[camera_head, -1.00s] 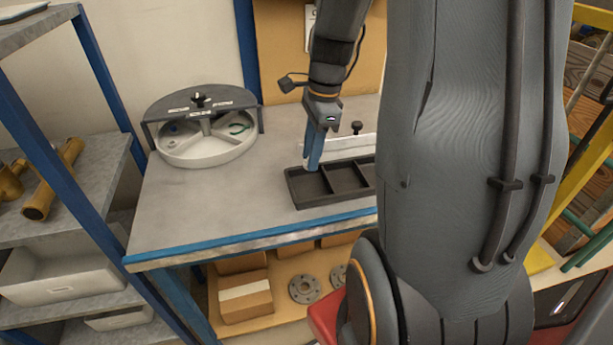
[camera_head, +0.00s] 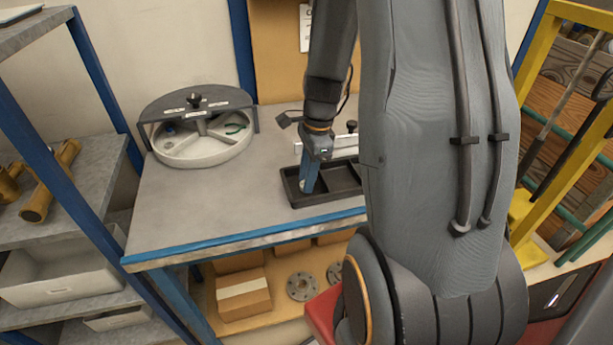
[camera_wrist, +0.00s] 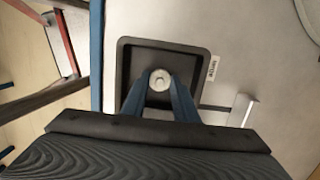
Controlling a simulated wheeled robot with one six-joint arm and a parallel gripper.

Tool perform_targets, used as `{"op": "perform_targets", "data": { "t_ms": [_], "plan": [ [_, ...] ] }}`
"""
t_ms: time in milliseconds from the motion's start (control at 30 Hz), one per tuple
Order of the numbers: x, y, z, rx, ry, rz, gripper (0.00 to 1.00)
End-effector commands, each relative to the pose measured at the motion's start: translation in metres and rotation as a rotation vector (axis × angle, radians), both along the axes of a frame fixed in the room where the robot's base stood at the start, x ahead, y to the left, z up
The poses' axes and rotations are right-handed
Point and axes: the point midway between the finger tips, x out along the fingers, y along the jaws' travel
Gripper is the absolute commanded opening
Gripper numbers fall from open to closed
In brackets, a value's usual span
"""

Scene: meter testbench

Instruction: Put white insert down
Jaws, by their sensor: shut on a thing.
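The white insert (camera_wrist: 159,80) is a small round pale piece between my gripper's blue fingertips in the wrist view. My gripper (camera_wrist: 160,85) is shut on it. In the head view my gripper (camera_head: 308,188) points down into the left compartment of the black divided tray (camera_head: 293,200).
A round divided dish (camera_head: 205,150) with a half lid stands at the back left of the bench (camera_head: 215,205). A white bar (camera_head: 338,143) lies behind the tray. The bench left of the tray is clear. Shelves (camera_head: 75,185) stand at the left.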

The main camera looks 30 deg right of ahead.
Motion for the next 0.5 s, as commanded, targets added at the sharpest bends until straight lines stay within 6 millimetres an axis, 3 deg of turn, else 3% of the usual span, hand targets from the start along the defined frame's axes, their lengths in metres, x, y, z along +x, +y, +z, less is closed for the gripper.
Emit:
{"op": "perform_targets", "data": {
  "t_ms": [33,67,167,500],
  "plan": [
    [-0.0001,0.0,-0.002,0.0,0.001,0.0,0.05],
    [-0.0001,0.0001,-0.0023,0.0,0.0,0.0,0.28],
    [0.0,0.0001,-0.0018,0.0,0.0,0.0,0.45],
    [0.0,0.0,0.0005,0.0,0.0,0.0,0.45]
  ]
}}
